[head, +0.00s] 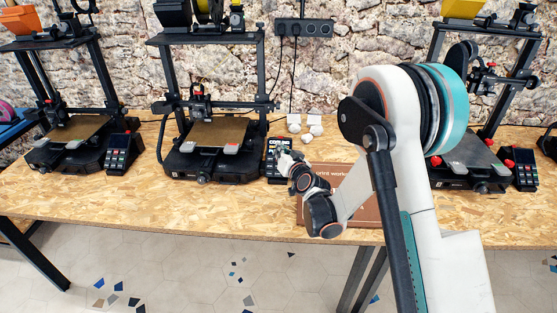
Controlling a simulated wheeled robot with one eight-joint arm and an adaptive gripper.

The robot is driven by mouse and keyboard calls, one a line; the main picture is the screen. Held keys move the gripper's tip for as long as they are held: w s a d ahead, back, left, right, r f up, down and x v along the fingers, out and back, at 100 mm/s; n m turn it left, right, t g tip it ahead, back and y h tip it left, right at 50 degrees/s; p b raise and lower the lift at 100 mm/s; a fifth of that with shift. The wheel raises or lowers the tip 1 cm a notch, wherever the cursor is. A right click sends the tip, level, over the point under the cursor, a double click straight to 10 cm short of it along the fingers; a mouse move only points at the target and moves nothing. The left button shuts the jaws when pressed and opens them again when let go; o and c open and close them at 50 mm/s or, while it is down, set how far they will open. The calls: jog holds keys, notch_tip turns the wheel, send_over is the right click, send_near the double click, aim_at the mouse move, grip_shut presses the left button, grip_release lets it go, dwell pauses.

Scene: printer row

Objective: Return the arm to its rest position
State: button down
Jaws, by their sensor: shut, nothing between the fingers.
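My arm rises from the lower right of the head view and reaches forward over the wooden bench. My gripper (284,158) is small in the view, at the end of the wrist, in front of the middle printer's control screen. It looks shut and empty, with its fingertips partly hard to make out. Part of the brown box or mat (355,212) with white lettering lies behind and under my wrist and arm.
A wooden bench (230,208) runs across the view. Printers stand at left (75,130), middle (215,135) and right (475,155). Small white pieces (312,128) lie behind my gripper. A power strip (304,28) hangs on the stone wall. The bench's front left is clear.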

dwell(0.4)
jog(key=s+d+r+n+g+h, duration=0.1)
jog(key=s+d+r+g, duration=0.1)
jog(key=s+d+r, duration=0.45)
jog(key=s+d+r+g+h, duration=0.15)
jog(key=s+d+r, duration=0.25)
jog(key=s+r, duration=0.5)
jog(key=s+d+g+h, duration=0.1)
jog(key=s+d, duration=0.3)
jog(key=s, duration=0.5)
jog(key=s+d+f+g+h, duration=0.1)
jog(key=s+d, duration=0.3)
jog(key=s, duration=0.5)
jog(key=s+d+f+m+g+h, duration=0.1)
jog(key=s+d+g, duration=0.1)
jog(key=s, duration=0.7)
jog(key=shift+s+d+h, duration=0.2)
jog(key=shift+d+h, duration=0.15)
jog(key=shift+d, duration=0.55)
